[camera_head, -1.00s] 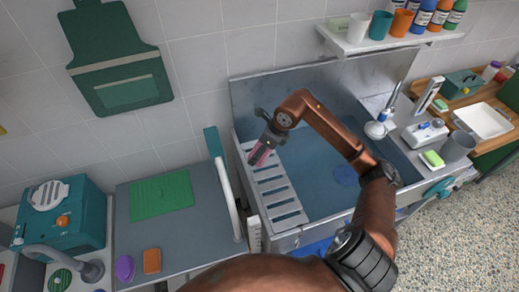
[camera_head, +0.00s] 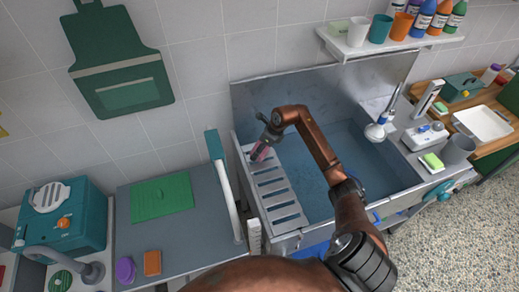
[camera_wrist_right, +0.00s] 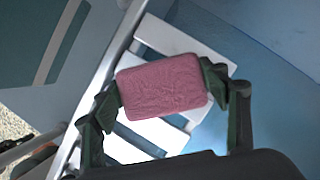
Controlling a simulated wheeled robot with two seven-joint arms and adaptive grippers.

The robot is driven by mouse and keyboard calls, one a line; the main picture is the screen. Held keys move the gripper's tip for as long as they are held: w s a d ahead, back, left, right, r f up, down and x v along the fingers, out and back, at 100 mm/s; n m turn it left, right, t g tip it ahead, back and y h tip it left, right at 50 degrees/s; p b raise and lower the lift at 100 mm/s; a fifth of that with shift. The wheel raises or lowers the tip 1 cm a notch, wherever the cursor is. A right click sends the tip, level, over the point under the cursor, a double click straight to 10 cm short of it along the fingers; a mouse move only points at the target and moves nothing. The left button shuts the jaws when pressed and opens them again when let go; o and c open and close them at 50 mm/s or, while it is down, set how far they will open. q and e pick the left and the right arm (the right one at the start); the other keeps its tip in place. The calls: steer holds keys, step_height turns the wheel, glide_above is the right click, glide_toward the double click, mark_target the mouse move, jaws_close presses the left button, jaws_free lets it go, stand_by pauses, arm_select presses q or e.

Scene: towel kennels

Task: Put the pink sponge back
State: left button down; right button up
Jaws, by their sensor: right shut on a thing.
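The pink sponge (camera_wrist_right: 162,86) is between the two fingers of my right gripper (camera_wrist_right: 165,95), which is shut on it. In the wrist view it lies over the white slatted rack (camera_wrist_right: 205,52); I cannot tell whether it touches the slats. In the head view the sponge (camera_head: 261,152) and my right gripper (camera_head: 264,142) are at the far end of the white slatted rack (camera_head: 283,209), along the left side of the sink. My left gripper is out of view.
The blue sink basin (camera_head: 325,180) is open to the right of the rack. A tall white bar with a teal end (camera_head: 227,190) stands just left of the rack. A grey counter (camera_head: 195,235) holds a green mat (camera_head: 162,198), an orange sponge (camera_head: 152,262) and a purple sponge (camera_head: 125,269). A shelf (camera_head: 350,47) hangs above.

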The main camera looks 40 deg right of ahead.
steer(key=shift+f, duration=0.15)
steer(key=shift+f, duration=0.2)
steer(key=o, duration=1.1)
steer(key=shift+r, duration=0.15)
steer(key=shift+d+r, duration=0.1)
steer(key=shift+r, duration=0.2)
steer(key=v, duration=1.1)
steer(key=shift+s+r, duration=0.2)
